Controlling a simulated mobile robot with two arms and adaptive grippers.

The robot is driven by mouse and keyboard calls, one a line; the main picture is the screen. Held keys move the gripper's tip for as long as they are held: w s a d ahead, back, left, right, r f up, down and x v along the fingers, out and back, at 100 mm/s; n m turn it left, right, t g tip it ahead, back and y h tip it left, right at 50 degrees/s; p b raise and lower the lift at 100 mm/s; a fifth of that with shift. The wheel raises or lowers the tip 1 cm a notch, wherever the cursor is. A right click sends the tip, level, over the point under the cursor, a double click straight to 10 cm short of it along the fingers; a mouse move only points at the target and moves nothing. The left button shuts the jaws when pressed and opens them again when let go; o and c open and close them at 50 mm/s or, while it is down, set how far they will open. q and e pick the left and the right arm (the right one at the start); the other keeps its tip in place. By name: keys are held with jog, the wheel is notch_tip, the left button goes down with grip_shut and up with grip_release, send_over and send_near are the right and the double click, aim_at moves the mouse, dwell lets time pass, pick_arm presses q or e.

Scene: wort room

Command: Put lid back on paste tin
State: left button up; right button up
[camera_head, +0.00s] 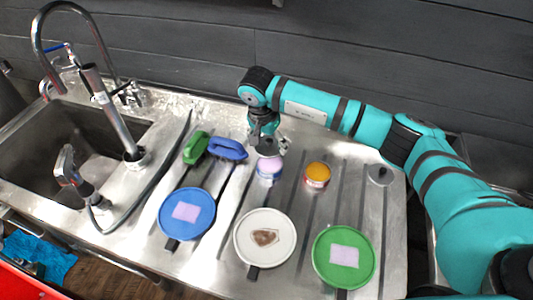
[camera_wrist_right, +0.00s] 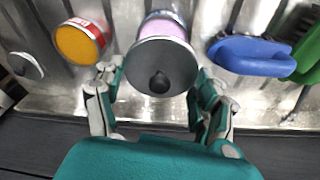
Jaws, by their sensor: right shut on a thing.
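My right gripper (camera_head: 270,146) is at the back middle of the steel counter, pointing down. In the wrist view, its fingers (camera_wrist_right: 158,88) are on either side of a round grey lid (camera_wrist_right: 148,62) with a dark knob and are shut on it. A tin with pale pink-lilac paste (camera_head: 270,166) stands just in front of the gripper; it shows partly behind the lid in the wrist view (camera_wrist_right: 166,26). I cannot tell whether lid and tin touch. A red-labelled tin of orange paste (camera_head: 317,175) stands open to the right. My left gripper is not in view.
Another grey lid (camera_head: 380,176) lies at the right. Green (camera_head: 196,147) and blue (camera_head: 228,149) brushes lie left of the pink tin. A sink (camera_head: 40,150) with taps is at left; a wall is behind.

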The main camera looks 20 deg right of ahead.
aim_at(271, 162)
jog(key=shift+w, duration=0.1)
jog(key=shift+s+d+f, duration=0.15)
jog(key=shift+s+f, duration=0.05)
jog(key=shift+f, duration=0.1)
jog(key=shift+f+b, duration=0.25)
jog(key=shift+b, duration=0.1)
jog(key=shift+f, duration=0.4)
jog(key=b+x, duration=0.1)
jog(key=x, duration=0.1)
jog(key=shift+s+a+f+b, duration=0.1)
jog(key=shift+a+f+b, duration=0.1)
jog(key=shift+f+b, duration=0.2)
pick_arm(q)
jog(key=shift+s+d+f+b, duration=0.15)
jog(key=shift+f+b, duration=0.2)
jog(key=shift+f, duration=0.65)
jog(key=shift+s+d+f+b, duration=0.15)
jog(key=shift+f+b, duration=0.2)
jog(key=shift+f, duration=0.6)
pick_arm(e)
jog(key=shift+x, duration=0.75)
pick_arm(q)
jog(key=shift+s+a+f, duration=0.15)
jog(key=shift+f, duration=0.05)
pick_arm(e)
jog(key=shift+s+a, duration=0.1)
